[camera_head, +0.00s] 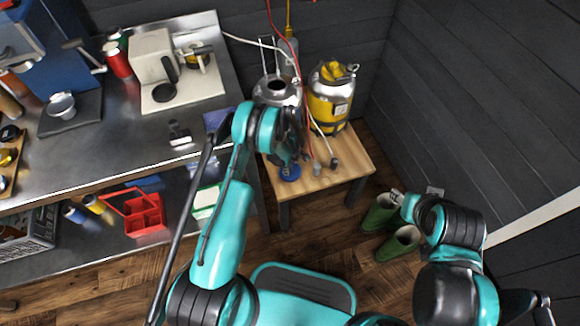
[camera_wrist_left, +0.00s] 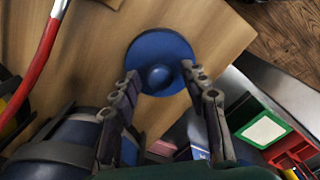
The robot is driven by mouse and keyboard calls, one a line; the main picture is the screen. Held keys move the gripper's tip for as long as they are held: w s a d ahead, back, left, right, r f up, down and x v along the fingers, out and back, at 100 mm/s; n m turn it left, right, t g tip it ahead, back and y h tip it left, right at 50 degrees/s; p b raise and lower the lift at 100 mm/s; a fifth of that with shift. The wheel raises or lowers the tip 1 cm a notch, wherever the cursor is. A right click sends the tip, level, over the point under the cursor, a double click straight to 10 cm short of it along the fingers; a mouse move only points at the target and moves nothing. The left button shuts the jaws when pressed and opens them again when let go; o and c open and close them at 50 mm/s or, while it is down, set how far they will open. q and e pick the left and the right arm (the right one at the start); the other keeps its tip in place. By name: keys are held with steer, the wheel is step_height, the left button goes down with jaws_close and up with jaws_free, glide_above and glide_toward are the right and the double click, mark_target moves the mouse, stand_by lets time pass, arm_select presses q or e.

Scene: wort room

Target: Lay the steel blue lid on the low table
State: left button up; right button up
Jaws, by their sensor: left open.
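The blue lid (camera_head: 290,173), a round disc with a round knob, lies knob up on the low wooden table (camera_head: 335,175), near its left front edge. The wrist view shows the lid (camera_wrist_left: 160,48) whole, on bare wood. My left gripper (camera_head: 292,152) is above and just behind it in the head view. In the wrist view the left gripper's fingers (camera_wrist_left: 160,76) are spread, one on each side of the knob, with nothing held between them. My right arm is at the lower right of the head view; its finger state is unclear.
A steel vessel (camera_head: 277,90) and a yellow-banded keg (camera_head: 332,95) stand at the table's back. Red and white hoses hang over it. A steel workbench (camera_head: 100,150) borders it on the left. Green boots (camera_head: 380,213) stand on the floor to the right.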

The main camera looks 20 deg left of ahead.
arm_select(q)
steer(key=s+r+m+t+p, duration=0.2)
steer(key=s+r+m, duration=0.2)
steer(key=r, duration=1.5)
steer(key=s+r+m+t+p, duration=0.1)
steer(key=s+r+m, duration=0.2)
steer(key=r, duration=1.6)
steer(key=s+r+m+t, duration=0.2)
steer(key=s+r+m, duration=0.2)
steer(key=s, duration=0.5)
steer(key=s+r+m+t, duration=0.2)
steer(key=s+r+m, duration=0.2)
steer(key=s, duration=0.6)
steer(key=shift+a+m, duration=0.15)
steer(key=shift+m, duration=0.25)
